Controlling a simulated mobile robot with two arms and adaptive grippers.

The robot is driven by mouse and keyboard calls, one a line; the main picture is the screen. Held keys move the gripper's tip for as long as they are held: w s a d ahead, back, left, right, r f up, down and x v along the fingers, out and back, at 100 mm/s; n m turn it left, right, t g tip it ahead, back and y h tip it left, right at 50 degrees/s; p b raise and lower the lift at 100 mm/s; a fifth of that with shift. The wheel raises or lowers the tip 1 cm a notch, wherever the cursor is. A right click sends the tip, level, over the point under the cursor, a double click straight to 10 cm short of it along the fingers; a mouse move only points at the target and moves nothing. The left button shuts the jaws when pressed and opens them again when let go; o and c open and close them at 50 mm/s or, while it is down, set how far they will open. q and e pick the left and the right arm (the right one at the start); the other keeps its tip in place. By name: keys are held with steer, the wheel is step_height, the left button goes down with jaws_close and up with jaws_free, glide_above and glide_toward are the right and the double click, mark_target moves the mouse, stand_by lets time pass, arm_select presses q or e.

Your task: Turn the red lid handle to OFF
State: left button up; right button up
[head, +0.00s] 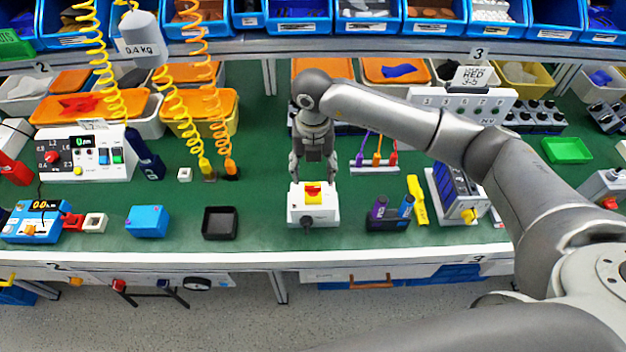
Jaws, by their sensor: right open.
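The red handle (313,190) sits on a yellow plate (313,198) on top of a small white switch box (297,212). The box stands near the front edge of the green bench, in the middle of the head view. My right gripper (314,175) points down just behind and above the handle. Its fingers are spread and nothing is between them. I cannot tell whether a finger touches the box. The handle's marks are too small to read. My left gripper is not in view.
A black tray (220,224) and a blue box (148,220) stand left of the switch box. A dark holder with blue and purple items (388,214) and a yellow tool (417,200) stand right. Coiled yellow and orange cords hang at left. Bare green bench lies between.

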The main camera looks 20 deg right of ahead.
mark_target(313, 187)
step_height(313, 187, down, 6)
steer(key=shift+f+p, duration=0.1)
steer(key=shift+p, duration=0.55)
steer(key=shift+c, duration=0.5)
steer(key=c, duration=0.9)
